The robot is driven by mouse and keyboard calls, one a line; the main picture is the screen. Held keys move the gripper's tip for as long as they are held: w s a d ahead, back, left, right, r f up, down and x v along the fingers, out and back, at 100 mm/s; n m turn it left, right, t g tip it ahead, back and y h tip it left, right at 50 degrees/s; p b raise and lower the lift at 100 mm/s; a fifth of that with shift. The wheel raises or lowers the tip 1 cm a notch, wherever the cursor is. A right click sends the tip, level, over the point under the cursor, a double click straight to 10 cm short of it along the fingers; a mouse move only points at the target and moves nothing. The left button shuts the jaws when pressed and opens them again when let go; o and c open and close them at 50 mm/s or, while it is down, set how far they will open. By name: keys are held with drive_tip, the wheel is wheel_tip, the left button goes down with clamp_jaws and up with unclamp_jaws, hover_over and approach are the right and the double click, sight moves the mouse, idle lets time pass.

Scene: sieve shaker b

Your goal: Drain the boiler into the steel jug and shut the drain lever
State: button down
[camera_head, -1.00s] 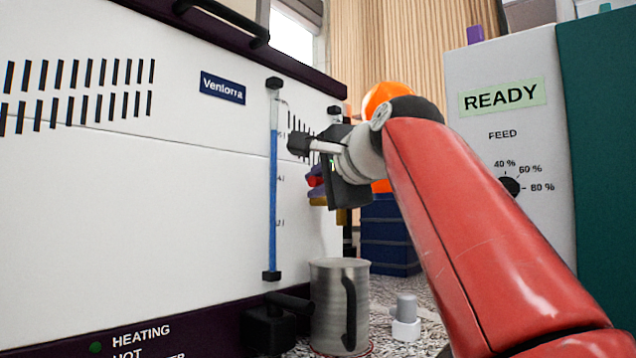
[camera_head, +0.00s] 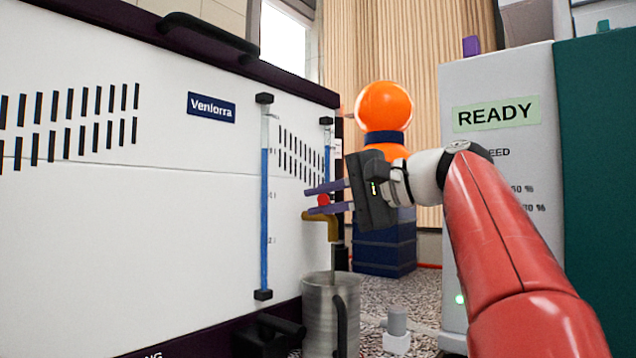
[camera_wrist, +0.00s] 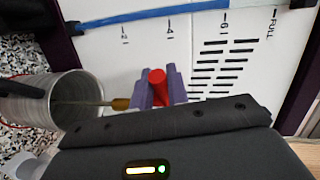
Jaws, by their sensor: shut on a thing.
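The white boiler (camera_head: 110,230) stands at left, with a brass drain spout (camera_head: 333,222) low on its side. A red lever knob (camera_head: 323,200) sits just above the spout. My gripper (camera_head: 323,199) has its purple fingers on either side of the red knob, shut on it; the wrist view shows the knob (camera_wrist: 157,84) between the fingers. The steel jug (camera_head: 318,310) stands upright below the spout, its black handle towards the camera. A thin brownish stream (camera_head: 333,262) runs from the spout into the jug, also seen in the wrist view (camera_wrist: 85,103). The lever's full shape is hidden.
The boiler's sight gauge (camera_head: 264,215) is blue to well above its middle. A black fitting (camera_head: 270,335) sits left of the jug. A small grey-white object (camera_head: 397,330) stands right of it. A cabinet marked READY (camera_head: 497,85) stands at right, dark blue crates (camera_head: 385,250) behind.

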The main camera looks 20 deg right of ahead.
drive_tip(key=shift+d+n+g+y+p, duration=0.2)
drive_tip(key=shift+n+g+y+p, duration=0.2)
drive_tip(key=shift+n+g, duration=0.2)
drive_tip(key=shift+d+n+g+y+p, duration=0.15)
drive_tip(key=shift+n+g+y+p, duration=0.15)
drive_tip(key=shift+n+g+y, duration=0.3)
drive_tip(key=shift+s, duration=0.1)
drive_tip(key=c, duration=1.4)
unclamp_jaws()
